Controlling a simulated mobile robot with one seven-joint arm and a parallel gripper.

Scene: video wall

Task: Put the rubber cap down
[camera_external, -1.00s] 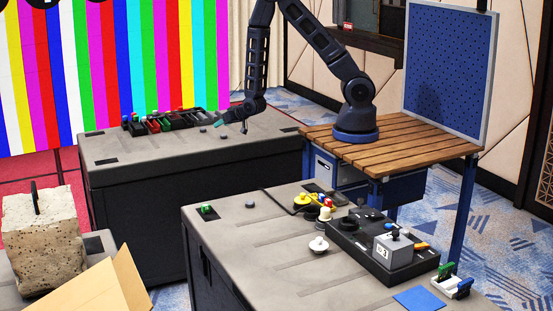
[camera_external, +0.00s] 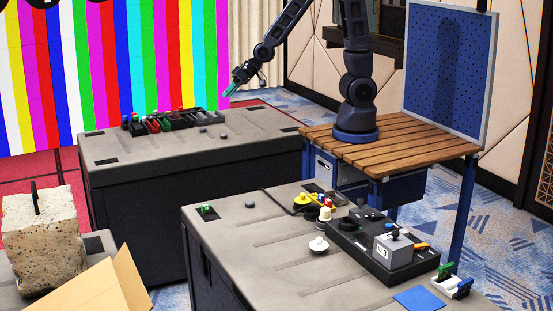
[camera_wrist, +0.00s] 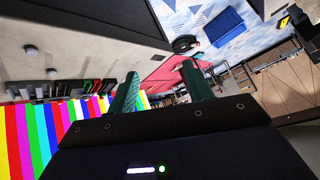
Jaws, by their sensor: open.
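Two small dark caps lie apart on the far grey case top: one (camera_external: 203,131) near the tray of coloured parts, the other (camera_external: 223,136) to its right. I cannot tell which is the rubber cap.
The tray of coloured parts (camera_external: 165,121) stands at the far case's back edge. The near case (camera_external: 260,260) carries a small dark cap (camera_external: 250,204), a white knob (camera_external: 319,244) and a black box (camera_external: 372,255). The far case's front half is mostly clear.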

